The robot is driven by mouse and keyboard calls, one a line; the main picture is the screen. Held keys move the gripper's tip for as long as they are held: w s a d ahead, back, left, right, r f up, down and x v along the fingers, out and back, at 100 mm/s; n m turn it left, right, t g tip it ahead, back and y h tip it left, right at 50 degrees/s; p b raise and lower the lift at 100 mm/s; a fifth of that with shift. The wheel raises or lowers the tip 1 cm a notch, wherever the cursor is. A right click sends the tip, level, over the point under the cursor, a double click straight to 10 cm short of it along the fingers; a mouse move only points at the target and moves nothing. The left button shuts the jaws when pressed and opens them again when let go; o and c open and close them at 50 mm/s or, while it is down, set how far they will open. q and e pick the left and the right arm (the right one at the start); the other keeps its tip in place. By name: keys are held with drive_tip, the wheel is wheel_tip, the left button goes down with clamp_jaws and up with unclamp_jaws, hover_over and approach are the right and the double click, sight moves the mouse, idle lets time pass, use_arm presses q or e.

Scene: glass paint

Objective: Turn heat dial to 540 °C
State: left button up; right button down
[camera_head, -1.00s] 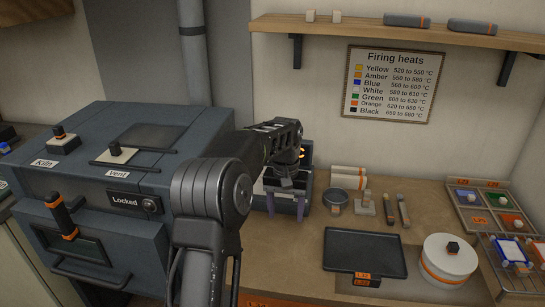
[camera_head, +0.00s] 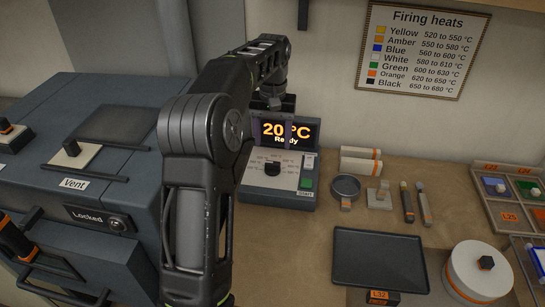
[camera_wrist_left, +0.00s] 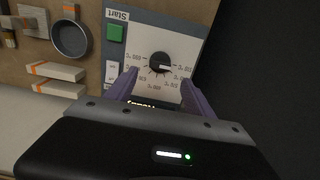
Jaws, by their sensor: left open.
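The heat dial (camera_head: 272,168) is a small black knob on the pale face of the control box, ringed by temperature labels too small to read surely. It also shows in the left wrist view (camera_wrist_left: 160,62), with a white mark pointing right. The display (camera_head: 303,132) above it reads 20 °C and Ready, partly covered by my gripper. My left gripper (camera_wrist_left: 158,78) is open and empty, its two purple fingers pointing toward the dial from the display side, apart from the knob. In the head view its fingers are hard to make out. My right gripper is not in view.
A green Start button (camera_head: 306,183) sits right of the dial. The dark kiln (camera_head: 70,130), marked Locked, stands left. A Firing heats chart (camera_head: 418,50) hangs behind.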

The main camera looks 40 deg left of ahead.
sight(273, 162)
use_arm(q)
drive_tip(key=shift+f+p, duration=0.65)
drive_tip(key=shift+f, duration=3.3)
drive_tip(key=shift+c, duration=0.2)
clamp_jaws()
